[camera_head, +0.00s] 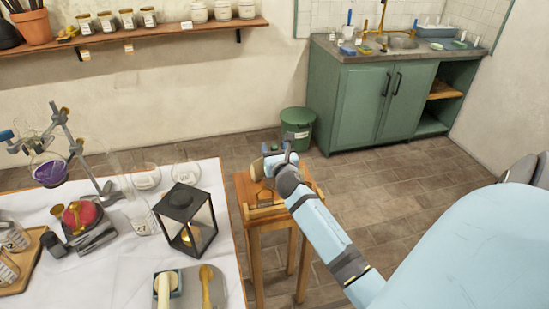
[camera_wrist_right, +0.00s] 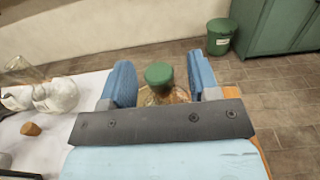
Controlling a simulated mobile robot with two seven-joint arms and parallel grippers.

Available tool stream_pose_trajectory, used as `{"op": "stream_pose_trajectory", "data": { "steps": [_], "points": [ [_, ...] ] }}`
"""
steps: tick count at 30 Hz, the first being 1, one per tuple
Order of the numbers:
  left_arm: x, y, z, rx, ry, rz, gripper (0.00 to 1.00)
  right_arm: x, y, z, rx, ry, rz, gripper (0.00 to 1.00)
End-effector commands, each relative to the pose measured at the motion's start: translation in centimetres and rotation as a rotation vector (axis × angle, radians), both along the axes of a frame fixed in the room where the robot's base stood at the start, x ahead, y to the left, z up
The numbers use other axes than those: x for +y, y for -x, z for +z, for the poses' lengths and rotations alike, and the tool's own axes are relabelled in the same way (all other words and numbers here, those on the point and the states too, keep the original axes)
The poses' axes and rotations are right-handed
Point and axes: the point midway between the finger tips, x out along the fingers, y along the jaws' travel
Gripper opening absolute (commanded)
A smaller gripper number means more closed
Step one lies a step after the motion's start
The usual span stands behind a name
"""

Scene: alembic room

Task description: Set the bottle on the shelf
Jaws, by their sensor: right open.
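A bottle with a dark green stopper (camera_wrist_right: 159,75) and a clear, amber-tinted body (camera_wrist_right: 165,96) shows between my right fingers in the right wrist view. It seems to stand on a small wooden stool (camera_head: 264,214); its base is hidden. My right gripper (camera_head: 279,158) is over the stool. In the wrist view its blue fingers (camera_wrist_right: 160,82) are open, one on each side of the bottle; I cannot tell whether they touch it. The wooden wall shelf (camera_head: 150,34) at the upper left holds several jars and a terracotta pot. My left gripper is not in view.
A white-covered table (camera_head: 115,270) at left carries a lantern (camera_head: 187,218), glassware, a metal stand (camera_head: 75,145) and a cutting board. A green bin (camera_head: 298,128) and green sink cabinet (camera_head: 375,105) stand behind. Open tiled floor lies right of the stool.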

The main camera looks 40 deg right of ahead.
Motion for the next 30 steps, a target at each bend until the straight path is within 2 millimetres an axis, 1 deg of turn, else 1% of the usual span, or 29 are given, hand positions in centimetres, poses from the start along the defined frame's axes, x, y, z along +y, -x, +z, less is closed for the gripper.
{"op": "stream_pose_trajectory", "data": {
  "steps": [7,8,9,11,12,14,15,26,30],
  "points": [
    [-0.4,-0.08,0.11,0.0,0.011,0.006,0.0,-0.14,-0.23,-0.01,0.0,0.0,0.0,0.56],
    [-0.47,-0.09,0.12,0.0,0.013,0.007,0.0,-0.14,-0.23,-0.01,0.0,-0.001,0.0,0.51],
    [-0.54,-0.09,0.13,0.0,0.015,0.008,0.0,-0.14,-0.23,-0.01,0.0,-0.001,0.0,0.42],
    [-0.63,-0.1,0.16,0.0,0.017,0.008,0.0,-0.13,-0.22,-0.01,0.0,-0.001,0.0,0.28],
    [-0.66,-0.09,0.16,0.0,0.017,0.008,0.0,-0.13,-0.22,-0.01,0.0,-0.001,0.0,0.19],
    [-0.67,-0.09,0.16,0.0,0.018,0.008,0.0,-0.13,-0.21,-0.02,0.0,-0.001,0.0,0.05],
    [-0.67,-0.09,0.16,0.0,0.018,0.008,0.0,-0.13,-0.21,-0.02,0.0,-0.001,0.0,0.0],
    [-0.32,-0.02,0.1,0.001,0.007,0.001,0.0,-0.13,-0.23,0.16,-0.002,0.0,0.0,0.0],
    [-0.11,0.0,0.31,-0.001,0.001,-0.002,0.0,-0.17,-0.24,0.87,-0.003,0.001,0.0,0.0]
  ]
}}
